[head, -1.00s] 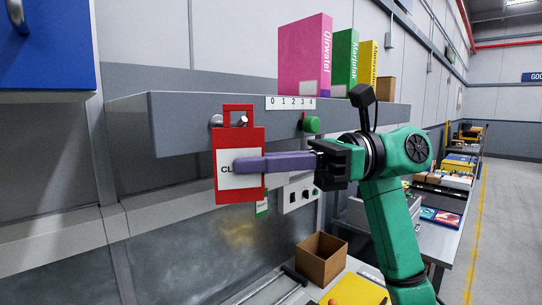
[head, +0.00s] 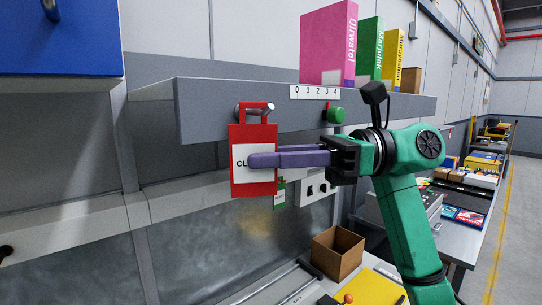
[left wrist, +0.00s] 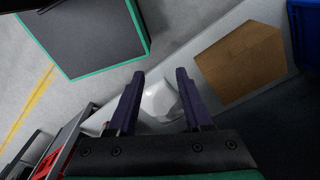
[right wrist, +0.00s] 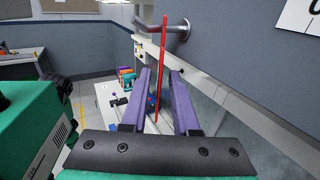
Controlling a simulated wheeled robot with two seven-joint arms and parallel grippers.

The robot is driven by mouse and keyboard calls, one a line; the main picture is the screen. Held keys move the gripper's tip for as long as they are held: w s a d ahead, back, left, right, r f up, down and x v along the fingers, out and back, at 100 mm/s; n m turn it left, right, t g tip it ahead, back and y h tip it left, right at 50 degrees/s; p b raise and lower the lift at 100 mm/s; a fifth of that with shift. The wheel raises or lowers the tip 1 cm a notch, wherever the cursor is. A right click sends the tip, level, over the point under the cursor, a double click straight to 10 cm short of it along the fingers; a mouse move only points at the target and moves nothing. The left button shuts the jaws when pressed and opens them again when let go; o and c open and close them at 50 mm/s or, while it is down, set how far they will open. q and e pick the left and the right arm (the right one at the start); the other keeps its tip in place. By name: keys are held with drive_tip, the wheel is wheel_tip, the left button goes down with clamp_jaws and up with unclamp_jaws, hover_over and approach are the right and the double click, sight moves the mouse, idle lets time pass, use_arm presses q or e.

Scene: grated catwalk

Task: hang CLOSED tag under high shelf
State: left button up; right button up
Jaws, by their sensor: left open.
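The red tag (head: 253,184) with a white label, its letters "CL" partly showing, hangs upright in front of the grey high shelf (head: 205,110). The metal hook (head: 240,109) on the shelf front appears to pass through the tag's top loop; the hook also shows in the right wrist view (right wrist: 172,28). My right gripper (head: 262,160) has one purple finger on each side of the tag. In the right wrist view the tag (right wrist: 161,70) is edge-on between the fingers, with gaps visible. My left gripper (left wrist: 160,73) is open and empty, away from the tag.
Pink (head: 328,45), green (head: 368,48) and yellow (head: 392,58) binders stand on the shelf. Below are a cardboard box (head: 337,254) and a yellow board (head: 372,287) on the bench.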

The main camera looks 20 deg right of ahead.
drive_tip(key=shift+s, duration=0.15)
drive_tip(key=shift+d, duration=0.2)
drive_tip(key=s+d+b, duration=0.2)
drive_tip(key=d+b, duration=0.2)
drive_tip(key=d, duration=1)
drive_tip(key=shift+r, duration=0.1)
